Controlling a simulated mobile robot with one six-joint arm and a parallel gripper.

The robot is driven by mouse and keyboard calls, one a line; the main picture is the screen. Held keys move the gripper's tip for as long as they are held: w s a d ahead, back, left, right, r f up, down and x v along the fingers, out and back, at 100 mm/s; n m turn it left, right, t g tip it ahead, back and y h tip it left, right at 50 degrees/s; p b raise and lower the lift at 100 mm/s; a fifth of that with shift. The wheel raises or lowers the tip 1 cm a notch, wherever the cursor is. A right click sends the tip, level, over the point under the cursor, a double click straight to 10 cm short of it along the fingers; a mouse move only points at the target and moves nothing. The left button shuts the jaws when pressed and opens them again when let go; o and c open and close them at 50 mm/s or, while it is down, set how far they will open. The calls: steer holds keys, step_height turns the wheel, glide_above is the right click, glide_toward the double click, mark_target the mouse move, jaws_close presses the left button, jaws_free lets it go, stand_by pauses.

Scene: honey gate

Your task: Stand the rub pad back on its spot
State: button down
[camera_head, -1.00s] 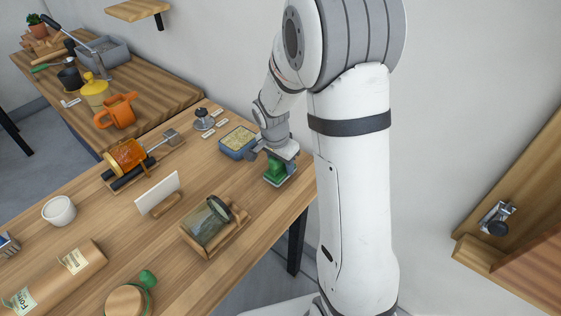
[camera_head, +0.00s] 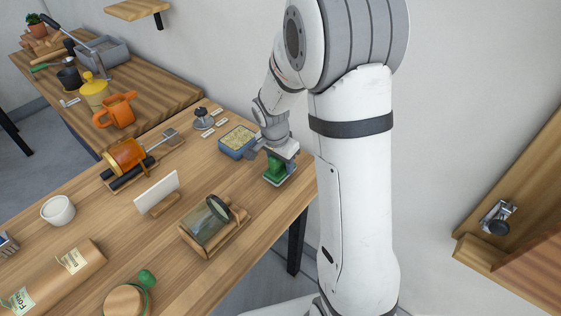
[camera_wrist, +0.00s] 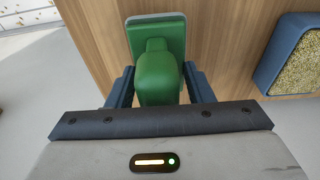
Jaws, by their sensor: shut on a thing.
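The green rub pad (camera_head: 277,171) is at the far right end of the wooden table, close to its right edge, in the head view. It has a green block on a flat base with a pale edge. My gripper (camera_head: 268,155) is above it, with its jaws around the green handle. In the wrist view the rub pad (camera_wrist: 158,70) sits between the two dark blue fingers of my gripper (camera_wrist: 158,88), which are shut on it. The pad looks upright, at or very near the tabletop. I cannot tell whether its base touches the wood.
A blue tray of yellowish grains (camera_head: 238,141) stands just left of my gripper; it also shows in the wrist view (camera_wrist: 272,70). A glass jar on a wooden stand (camera_head: 206,229) is nearer the front. A white card (camera_head: 157,192) stands further left. Bare wood lies between these.

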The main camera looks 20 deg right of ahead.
steer(key=shift+f+b, duration=1)
steer(key=c, duration=0.6)
jaws_free()
steer(key=shift+s+a+r+p, duration=0.2)
steer(key=shift+r+p, duration=0.55)
steer(key=shift+r, duration=0.55)
steer(key=shift+s+a+r+p, duration=0.15)
steer(key=shift+r+p, duration=0.55)
steer(key=shift+r, duration=0.65)
steer(key=shift+s+a+r+p, duration=0.1)
steer(key=shift+a+r+p, duration=0.1)
steer(key=shift+r+p, duration=0.85)
steer(key=shift+r+b, duration=0.25)
steer(key=shift+b, duration=0.05)
